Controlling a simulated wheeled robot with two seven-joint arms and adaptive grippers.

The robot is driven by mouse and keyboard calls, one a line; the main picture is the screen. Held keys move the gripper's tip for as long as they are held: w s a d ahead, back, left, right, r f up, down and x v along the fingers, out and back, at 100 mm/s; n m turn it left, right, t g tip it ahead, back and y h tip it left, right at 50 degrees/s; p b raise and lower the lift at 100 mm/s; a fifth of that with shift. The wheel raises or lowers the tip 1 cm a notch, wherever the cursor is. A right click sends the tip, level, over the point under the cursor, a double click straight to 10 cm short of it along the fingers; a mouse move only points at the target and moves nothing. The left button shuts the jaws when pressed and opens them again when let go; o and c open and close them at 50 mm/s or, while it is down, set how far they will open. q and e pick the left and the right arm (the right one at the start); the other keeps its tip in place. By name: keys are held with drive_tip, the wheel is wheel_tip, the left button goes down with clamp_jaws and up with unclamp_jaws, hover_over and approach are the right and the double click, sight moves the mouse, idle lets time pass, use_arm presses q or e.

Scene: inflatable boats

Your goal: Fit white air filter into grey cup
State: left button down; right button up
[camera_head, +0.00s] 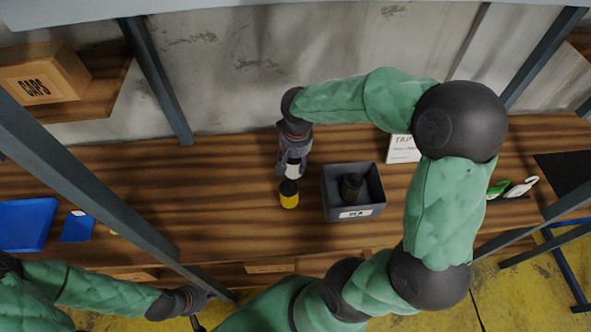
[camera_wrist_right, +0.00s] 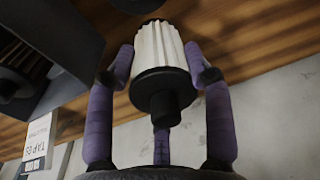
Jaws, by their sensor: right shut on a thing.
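The white air filter (camera_wrist_right: 160,48) is pleated with a black end piece, and my right gripper (camera_wrist_right: 163,85) is shut on it. In the head view the filter (camera_head: 293,170) shows as a small pale piece at the tips of my right gripper (camera_head: 292,162). A small cup with a dark grey top and yellow lower part (camera_head: 289,198) stands on the bench just in front of the filter's end. I cannot tell whether they touch or whether this is the grey cup. My left gripper (camera_head: 205,298) is at the lower left, away from these; its fingers are unclear.
A grey bin (camera_head: 355,213) with a dark cylinder (camera_head: 351,187) inside stands right of the yellow cup. A white TAP box (camera_head: 404,150) is behind it. Blue trays (camera_head: 25,225) lie at the left. A grey post (camera_head: 90,175) crosses the left side.

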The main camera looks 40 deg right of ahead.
sight(294, 169)
wheel_tip(294, 169, down, 5)
drive_tip(key=shift+r+b, duration=0.1)
drive_tip(key=shift+b, duration=0.45)
drive_tip(key=o, duration=1.2)
